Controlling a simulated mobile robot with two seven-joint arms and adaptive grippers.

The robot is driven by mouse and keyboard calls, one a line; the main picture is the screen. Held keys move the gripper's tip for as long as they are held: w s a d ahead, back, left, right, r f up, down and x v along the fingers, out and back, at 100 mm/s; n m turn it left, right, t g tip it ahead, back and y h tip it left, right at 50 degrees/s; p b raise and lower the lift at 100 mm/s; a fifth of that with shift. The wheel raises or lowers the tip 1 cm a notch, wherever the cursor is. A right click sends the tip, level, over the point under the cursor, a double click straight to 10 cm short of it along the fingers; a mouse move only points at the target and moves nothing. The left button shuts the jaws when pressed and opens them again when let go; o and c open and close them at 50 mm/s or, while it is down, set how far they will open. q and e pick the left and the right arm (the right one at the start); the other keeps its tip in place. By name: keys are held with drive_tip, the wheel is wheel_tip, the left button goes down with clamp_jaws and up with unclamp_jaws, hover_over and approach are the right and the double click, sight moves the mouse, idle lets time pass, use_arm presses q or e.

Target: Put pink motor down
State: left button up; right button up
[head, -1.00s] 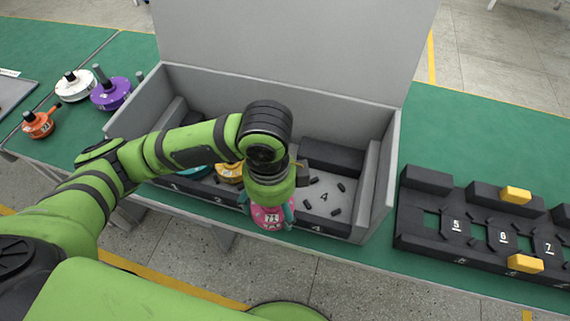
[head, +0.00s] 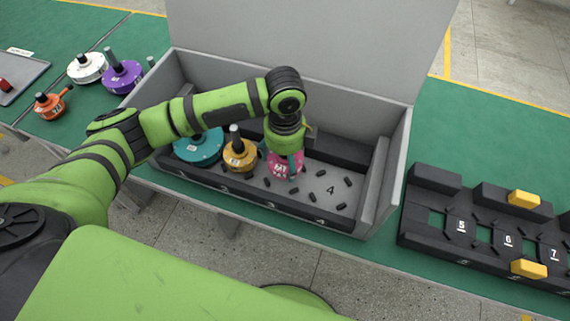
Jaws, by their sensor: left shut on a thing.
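The pink motor (head: 283,168) is in the head view, inside the grey box (head: 400,150), between the yellow motor and the empty place marked 4. My left gripper (head: 287,160) comes from above and is shut on the pink motor. Its fingers and wrist hide the motor's top. I cannot tell whether the motor touches the box floor. My right gripper is not in view.
A teal motor (head: 198,147) and a yellow motor (head: 240,155) stand in the box to the left. White (head: 87,68), purple (head: 122,77) and orange (head: 49,106) motors stand on the green table. A black fixture (head: 445,222) with yellow blocks lies right. Place 4 (head: 331,190) is free.

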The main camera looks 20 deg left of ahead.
use_arm(q)
wheel_tip(320, 180, down, 3)
drive_tip(key=shift+r+p, duration=0.1)
drive_tip(key=shift+p, duration=0.25)
drive_tip(key=shift+f, duration=0.55)
drive_tip(key=shift+f, duration=0.15)
drive_tip(key=o, duration=1.6)
drive_tip(key=shift+r, duration=0.4)
wheel_tip(320, 180, up, 12)
drive_tip(key=shift+f+b, duration=0.25)
drive_tip(key=shift+b, duration=0.55)
